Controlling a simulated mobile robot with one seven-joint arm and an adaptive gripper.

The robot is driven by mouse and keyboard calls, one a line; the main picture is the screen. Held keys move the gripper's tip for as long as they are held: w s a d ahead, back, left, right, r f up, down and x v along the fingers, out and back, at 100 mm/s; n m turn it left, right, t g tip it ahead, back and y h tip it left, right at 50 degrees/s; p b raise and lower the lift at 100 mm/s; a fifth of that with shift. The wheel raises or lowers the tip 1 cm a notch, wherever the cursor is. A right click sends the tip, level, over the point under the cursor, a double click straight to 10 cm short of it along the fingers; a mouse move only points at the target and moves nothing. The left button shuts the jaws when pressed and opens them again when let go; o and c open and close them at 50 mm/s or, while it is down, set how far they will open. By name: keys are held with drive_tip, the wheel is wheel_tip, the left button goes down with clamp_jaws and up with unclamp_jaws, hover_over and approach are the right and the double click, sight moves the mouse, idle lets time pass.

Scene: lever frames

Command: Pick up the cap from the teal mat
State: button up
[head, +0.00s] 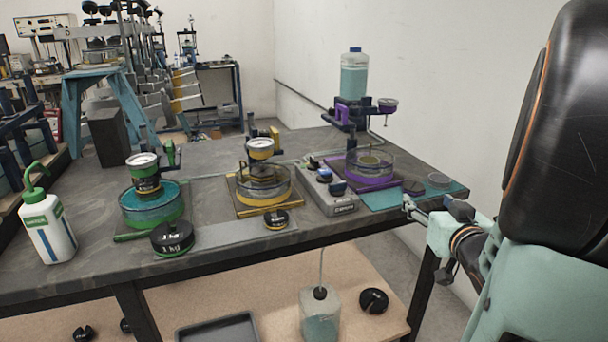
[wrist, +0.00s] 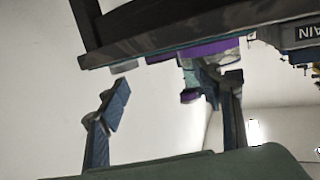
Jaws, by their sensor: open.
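The teal mat (head: 385,199) lies at the right end of the dark workbench. Two small round pieces rest on it: a dark flat disc (head: 413,187) and a pale grey disc (head: 440,180) nearer the right edge. I cannot tell for sure which is the cap. My gripper (head: 430,208) is open and empty beside the bench's right front edge, apart from both discs. In the wrist view, turned over, my two fingers (wrist: 176,92) stand wide apart with the bench edge beyond; a pale disc (wrist: 124,67) shows at that edge.
Left of the mat stand a purple tray (head: 345,182) with a clear dish, a grey control box (head: 330,196), and a yellow-trimmed cell (head: 265,190). A purple-trimmed frame (head: 350,115) carries a bottle behind. A white wall (head: 490,100) rises behind the bench's right end.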

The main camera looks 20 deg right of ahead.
sight(414, 186)
drive_tip(key=b+x, duration=0.2)
drive_tip(key=x, duration=0.6)
drive_tip(key=shift+w+a+r, duration=0.1)
drive_tip(key=shift+w+r, duration=0.05)
drive_tip(key=shift+w, duration=0.05)
drive_tip(key=shift+r, duration=0.1)
drive_tip(key=c, duration=1.5)
drive_tip(key=shift+r, duration=0.15)
